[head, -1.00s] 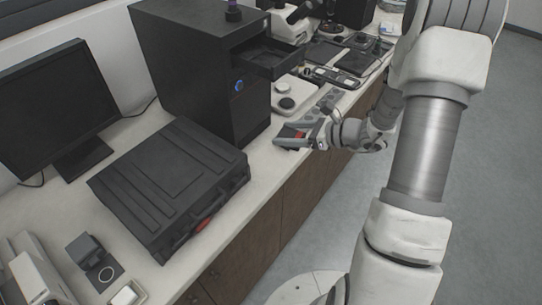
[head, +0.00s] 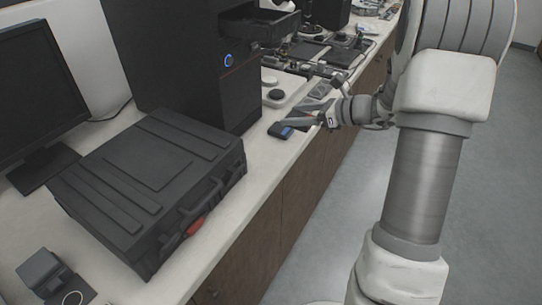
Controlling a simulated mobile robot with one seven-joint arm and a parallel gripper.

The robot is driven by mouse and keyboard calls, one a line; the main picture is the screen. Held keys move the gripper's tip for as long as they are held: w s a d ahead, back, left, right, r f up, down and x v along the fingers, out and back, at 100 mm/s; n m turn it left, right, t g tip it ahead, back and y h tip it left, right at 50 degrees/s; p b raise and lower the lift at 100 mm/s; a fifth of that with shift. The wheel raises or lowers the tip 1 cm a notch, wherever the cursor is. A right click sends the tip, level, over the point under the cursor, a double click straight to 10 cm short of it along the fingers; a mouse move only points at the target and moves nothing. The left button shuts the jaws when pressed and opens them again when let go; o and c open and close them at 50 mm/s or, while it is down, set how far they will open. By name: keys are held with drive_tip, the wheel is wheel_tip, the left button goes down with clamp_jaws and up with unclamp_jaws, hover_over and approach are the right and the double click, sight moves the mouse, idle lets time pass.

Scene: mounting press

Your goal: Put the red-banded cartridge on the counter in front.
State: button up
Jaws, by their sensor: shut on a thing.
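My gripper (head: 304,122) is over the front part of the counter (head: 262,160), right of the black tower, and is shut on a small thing. A small reddish patch (head: 321,111) shows at the fingers; it may be the red-banded cartridge, but most of the held thing is hidden and too small to make out. A small dark block with a blue patch (head: 283,130) is at the fingertips, low over or on the counter. I cannot tell whether it touches the fingers.
A black hard case (head: 145,170) with a red latch lies on the counter at left. A white device (head: 283,88) and several dark instruments are further back. Bare counter shows between case and gripper.

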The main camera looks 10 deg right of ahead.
drive_tip(key=shift+w+d+f+h+b, duration=0.35)
drive_tip(key=shift+d+f+b, duration=0.3)
drive_tip(key=shift+b, duration=0.65)
drive_tip(key=b, duration=0.3)
hover_over(259, 153)
wheel_tip(259, 153, down, 7)
drive_tip(key=shift+r, duration=0.15)
drive_tip(key=shift+a+f+b, duration=0.1)
drive_tip(key=shift+f+b, duration=0.65)
drive_tip(key=shift+f, duration=1.25)
drive_tip(key=shift+f, duration=0.1)
drive_tip(key=o, duration=1.3)
drive_tip(key=shift+o, duration=0.2)
